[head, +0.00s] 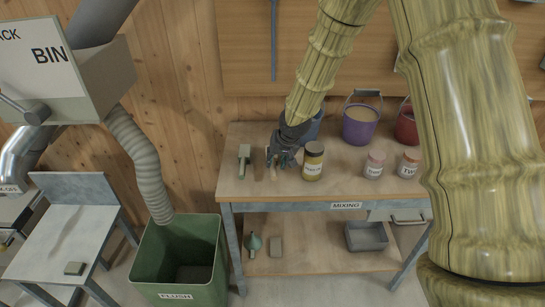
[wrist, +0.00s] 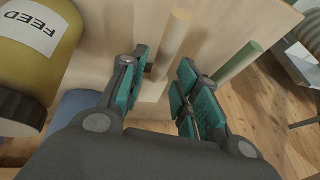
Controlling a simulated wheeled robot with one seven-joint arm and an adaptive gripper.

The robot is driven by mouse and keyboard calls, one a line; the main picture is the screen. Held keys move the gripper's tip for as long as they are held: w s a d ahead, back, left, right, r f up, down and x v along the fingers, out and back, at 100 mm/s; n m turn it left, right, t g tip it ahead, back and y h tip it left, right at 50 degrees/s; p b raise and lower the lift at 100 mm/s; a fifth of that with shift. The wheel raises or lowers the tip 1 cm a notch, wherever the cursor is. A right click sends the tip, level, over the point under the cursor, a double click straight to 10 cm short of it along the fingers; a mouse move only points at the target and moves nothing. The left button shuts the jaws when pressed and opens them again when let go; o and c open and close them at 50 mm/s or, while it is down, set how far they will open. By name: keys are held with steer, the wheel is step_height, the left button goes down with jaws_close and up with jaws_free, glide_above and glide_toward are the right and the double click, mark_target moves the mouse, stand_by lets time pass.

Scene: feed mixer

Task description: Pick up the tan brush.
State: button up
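The tan brush (head: 272,173) lies on the mixing table, partly hidden by my gripper (head: 282,158) in the head view. In the wrist view its pale tan handle (wrist: 175,34) points away from me, just beyond the gap between my fingers. My gripper (wrist: 164,66) is open there, its two teal-padded fingers apart with nothing clearly held between them. Whether the fingers touch the brush cannot be told.
A green brush (head: 244,158) lies left of the tan one; its handle (wrist: 238,63) is close beside my right finger. A yellow feed jar (head: 313,163) stands close on the right. A purple bucket (head: 360,124) and small jars (head: 374,165) stand further right.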

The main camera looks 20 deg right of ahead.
mark_target(274, 164)
steer(key=shift+p+x, duration=0.75)
steer(key=shift+x, duration=1.9)
steer(key=shift+s+a, duration=0.15)
steer(key=shift+a, duration=0.05)
jaws_close()
